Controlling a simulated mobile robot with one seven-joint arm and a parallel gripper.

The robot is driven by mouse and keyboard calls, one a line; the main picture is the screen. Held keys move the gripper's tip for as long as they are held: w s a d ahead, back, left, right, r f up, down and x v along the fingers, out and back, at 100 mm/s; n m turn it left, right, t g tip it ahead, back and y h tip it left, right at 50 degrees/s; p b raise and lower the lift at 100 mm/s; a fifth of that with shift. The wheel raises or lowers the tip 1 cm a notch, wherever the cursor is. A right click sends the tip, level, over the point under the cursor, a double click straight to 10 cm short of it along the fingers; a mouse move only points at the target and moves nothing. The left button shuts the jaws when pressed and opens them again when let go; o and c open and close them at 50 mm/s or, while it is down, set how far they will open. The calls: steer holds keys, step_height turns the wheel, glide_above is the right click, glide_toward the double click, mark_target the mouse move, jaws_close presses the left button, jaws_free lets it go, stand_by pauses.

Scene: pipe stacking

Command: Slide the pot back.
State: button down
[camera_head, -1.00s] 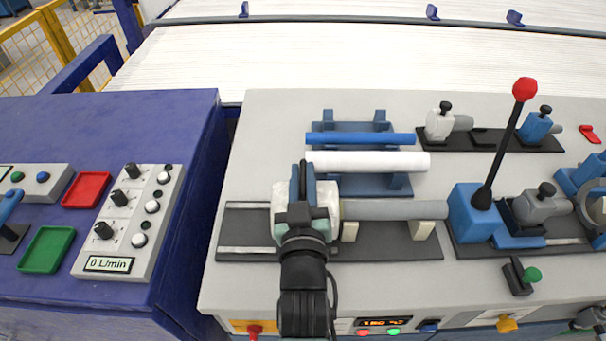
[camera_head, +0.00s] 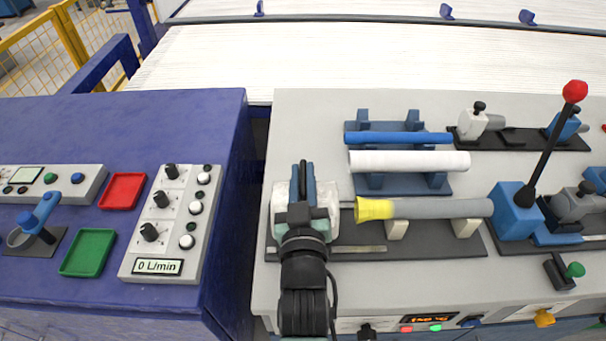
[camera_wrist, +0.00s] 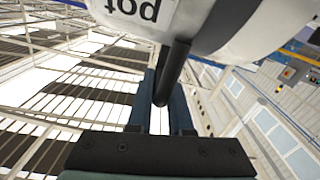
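The pot (camera_head: 328,199) is a whitish block on the dark rail base (camera_head: 430,243), left of the pipe. In the wrist view the pot (camera_wrist: 215,22) fills the top, with a label reading "pot" upside down. Its dark handle rod (camera_wrist: 172,75) lies between my fingers. My gripper (camera_head: 303,185) is over the pot and shut on this handle. The grey pipe (camera_head: 440,208) lies on two cream supports, its yellow left end (camera_head: 376,209) bare. A small gap separates the pot from this yellow end. My gripper hides the pot's middle.
Behind the pipe, a blue rack (camera_head: 400,184) holds a white pipe (camera_head: 410,161) and a blue pipe (camera_head: 400,138). A blue clamp with a red-knobbed lever (camera_head: 548,145) stands at the right. A blue cabinet with controls (camera_head: 178,220) is at the left, across a narrow gap.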

steer(key=c, duration=0.9)
jaws_free()
steer(key=shift+a, duration=0.4)
steer(key=shift+o, duration=0.2)
steer(key=shift+d, duration=0.1)
steer(key=s, duration=1.3)
steer(key=shift+b, duration=0.4)
steer(key=w+r+t+p, duration=0.2)
steer(key=w+r+p, duration=0.1)
steer(key=r, duration=1)
steer(key=w+r+t+p, duration=0.2)
steer(key=w+r, duration=0.1)
steer(key=r, duration=0.9)
steer(key=s+r+m+t+p, duration=0.1)
steer(key=s+r, duration=0.3)
steer(key=r, duration=1.1)
steer(key=s+r+m+t+p, duration=0.1)
steer(key=s+r+t+p, duration=0.2)
steer(key=r, duration=1.2)
steer(key=shift+s+d+t+p, duration=0.15)
steer(key=shift+s+t+p, duration=0.25)
steer(key=shift+t, duration=0.3)
